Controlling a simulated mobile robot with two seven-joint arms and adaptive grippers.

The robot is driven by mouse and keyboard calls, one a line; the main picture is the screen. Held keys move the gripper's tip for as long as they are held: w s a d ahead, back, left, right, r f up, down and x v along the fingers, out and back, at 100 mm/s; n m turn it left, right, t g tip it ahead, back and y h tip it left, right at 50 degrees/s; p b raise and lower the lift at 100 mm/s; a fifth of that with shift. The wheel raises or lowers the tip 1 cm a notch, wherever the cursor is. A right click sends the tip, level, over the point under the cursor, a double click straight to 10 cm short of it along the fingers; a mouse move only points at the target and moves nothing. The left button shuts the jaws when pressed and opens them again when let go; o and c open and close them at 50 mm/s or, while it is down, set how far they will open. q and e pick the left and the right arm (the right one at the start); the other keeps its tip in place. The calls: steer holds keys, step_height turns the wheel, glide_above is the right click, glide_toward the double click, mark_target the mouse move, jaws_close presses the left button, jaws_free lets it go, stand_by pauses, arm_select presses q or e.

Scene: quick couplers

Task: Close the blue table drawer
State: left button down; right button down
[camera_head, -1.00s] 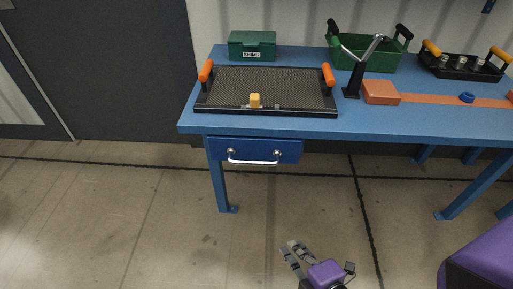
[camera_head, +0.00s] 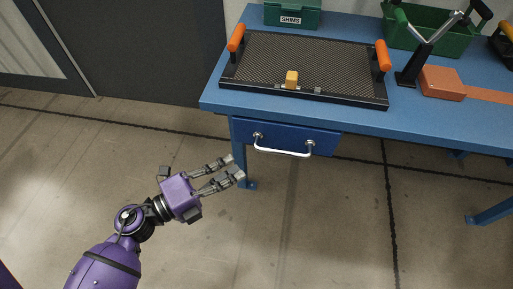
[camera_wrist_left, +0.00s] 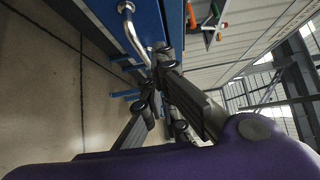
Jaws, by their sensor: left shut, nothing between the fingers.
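The blue drawer (camera_head: 291,137) sits under the front left of the blue table (camera_head: 225,101). Its front shows below the tabletop edge; I cannot tell how far it stands out. A silver bar handle (camera_head: 283,153) spans its front, and it also shows at the top of the left wrist view (camera_wrist_left: 133,36). My left gripper (camera_head: 240,167), on its purple arm, is left of and lower than the handle in the head view, pointing right. It is shut and empty. In the left wrist view its fingers (camera_wrist_left: 158,66) overlap the handle's near end; contact is unclear. My right gripper is out of view.
A blue leg stands below the drawer. The floor before it is clear.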

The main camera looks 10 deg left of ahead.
mark_target(276, 128)
arm_select(q)
steer(key=w+d, duration=0.2)
steer(key=w, duration=0.1)
steer(key=w+d, duration=0.2)
steer(key=w, duration=0.2)
steer(key=w+d, duration=0.2)
steer(key=w, duration=0.1)
steer(key=shift+w+d+b, duration=0.2)
steer(key=shift+w+b, duration=0.1)
steer(key=shift+w, duration=0.05)
steer(key=w, duration=0.2)
steer(key=shift+w+r, duration=0.1)
steer(key=shift+w, duration=0.2)
steer(key=shift+s, duration=0.2)
steer(key=shift+s, duration=0.1)
